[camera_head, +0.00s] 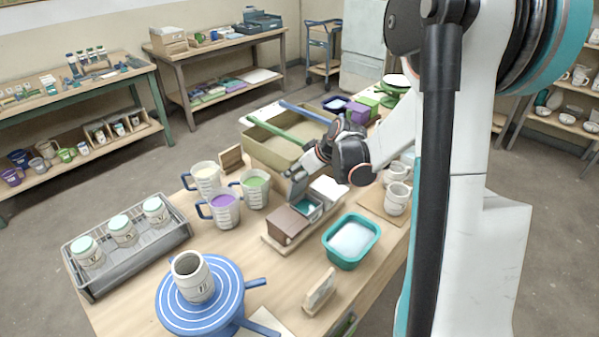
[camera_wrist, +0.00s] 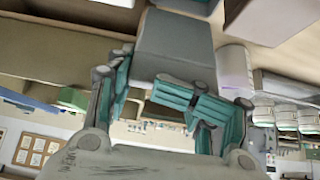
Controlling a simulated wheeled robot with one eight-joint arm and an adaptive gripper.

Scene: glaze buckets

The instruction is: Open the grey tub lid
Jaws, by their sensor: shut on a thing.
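The grey tub (camera_head: 311,213) stands in the middle of a short row of tubs, and its top is open with teal glaze showing inside. Its grey lid (camera_head: 297,188) is tilted up steeply at the tub's back left edge. My gripper (camera_head: 301,174) is shut on the lid from behind and above. In the wrist view a grey block-like face (camera_wrist: 175,40), which looks like the lid, stands just beyond my teal fingers (camera_wrist: 165,85). Exactly where the fingertips touch is partly hidden.
A brown tub (camera_head: 288,223) and a white tub (camera_head: 329,190) flank the grey one. A teal basin (camera_head: 351,240) is in front right, jugs of glaze (camera_head: 223,208) to the left, mugs (camera_head: 397,197) to the right. A large beige bin (camera_head: 268,150) stands behind.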

